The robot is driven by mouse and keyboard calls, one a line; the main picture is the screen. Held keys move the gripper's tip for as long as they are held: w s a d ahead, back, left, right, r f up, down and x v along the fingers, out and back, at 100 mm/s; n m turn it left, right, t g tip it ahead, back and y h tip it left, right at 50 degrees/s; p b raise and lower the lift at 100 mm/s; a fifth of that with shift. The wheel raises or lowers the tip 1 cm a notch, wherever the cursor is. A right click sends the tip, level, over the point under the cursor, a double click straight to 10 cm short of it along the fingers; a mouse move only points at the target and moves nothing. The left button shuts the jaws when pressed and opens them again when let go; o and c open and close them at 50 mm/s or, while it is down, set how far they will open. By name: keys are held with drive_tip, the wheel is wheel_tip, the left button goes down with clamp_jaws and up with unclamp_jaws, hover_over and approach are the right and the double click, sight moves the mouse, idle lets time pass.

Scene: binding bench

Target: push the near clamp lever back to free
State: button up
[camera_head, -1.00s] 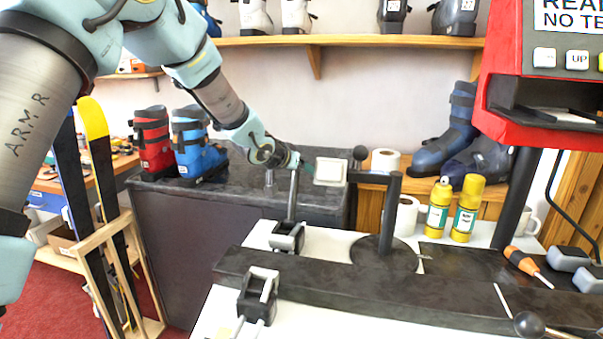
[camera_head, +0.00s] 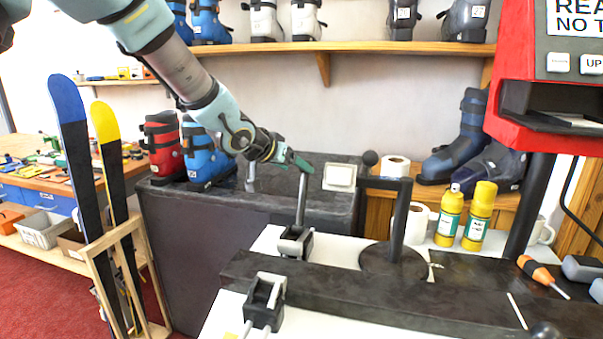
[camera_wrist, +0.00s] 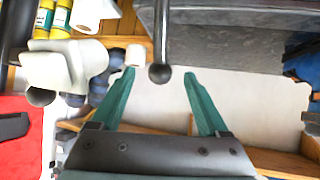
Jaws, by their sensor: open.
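An upright clamp lever (camera_head: 301,200) rises from a small dark clamp (camera_head: 296,242) at the back left of the bench. In the wrist view, which looks upside down, its ball-tipped rod (camera_wrist: 160,72) shows between my fingertips; contact cannot be told. My gripper (camera_head: 298,160) is open with teal fingers at the top of this lever, hiding its tip in the head view. The fingers also show in the wrist view (camera_wrist: 160,78). A second clamp (camera_head: 265,302) sits nearer the camera, its metal bars low and pointing forward.
A dark post (camera_head: 400,215) with a side arm, a ball knob (camera_head: 369,158) and a white block (camera_head: 340,177) stand right of the lever. Yellow cans (camera_head: 449,216) and a red machine (camera_head: 515,70) are farther right. A dark cabinet (camera_head: 190,240) stands behind left.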

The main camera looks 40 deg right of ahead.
drive_tip(key=shift+s+a+r, duration=0.15)
drive_tip(key=shift+a+r, duration=0.15)
drive_tip(key=shift+a, duration=0.1)
